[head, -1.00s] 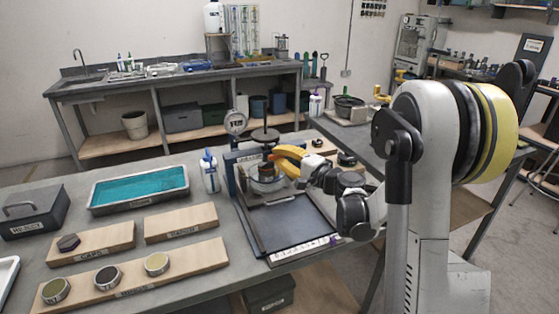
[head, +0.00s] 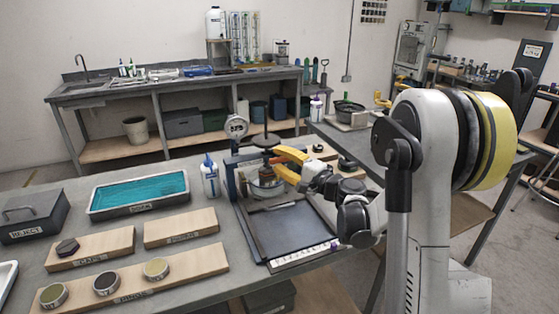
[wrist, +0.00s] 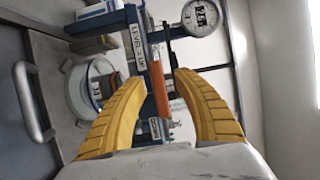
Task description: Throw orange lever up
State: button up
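In the head view my gripper (head: 277,163) is at the blue-framed press (head: 233,178) on the bench. There I cannot make out the lever clearly behind the fingers.
A round gauge (head: 236,126) tops the press, and a clear bowl (wrist: 88,92) sits beside the post. A dark tray (head: 288,228) lies in front. A white bottle (head: 209,178), a teal-filled tray (head: 140,190) and wooden boards with caps (head: 130,278) stand to the left.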

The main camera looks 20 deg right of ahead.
jog(key=v, duration=1.2)
jog(key=s+a+f+n+g+h, duration=0.1)
jog(key=s+a+n+g, duration=0.25)
jog(key=a, duration=0.35)
jog(key=s+a+f+n+g, duration=0.1)
jog(key=s+a+n+g, duration=0.25)
jog(key=a, duration=0.45)
jog(key=s+f+n+g+h, duration=0.2)
jog(key=s+n+h, duration=0.4)
jog(key=s, duration=1)
jog(key=shift+s+n, duration=0.25)
jog(key=shift+n, duration=0.05)
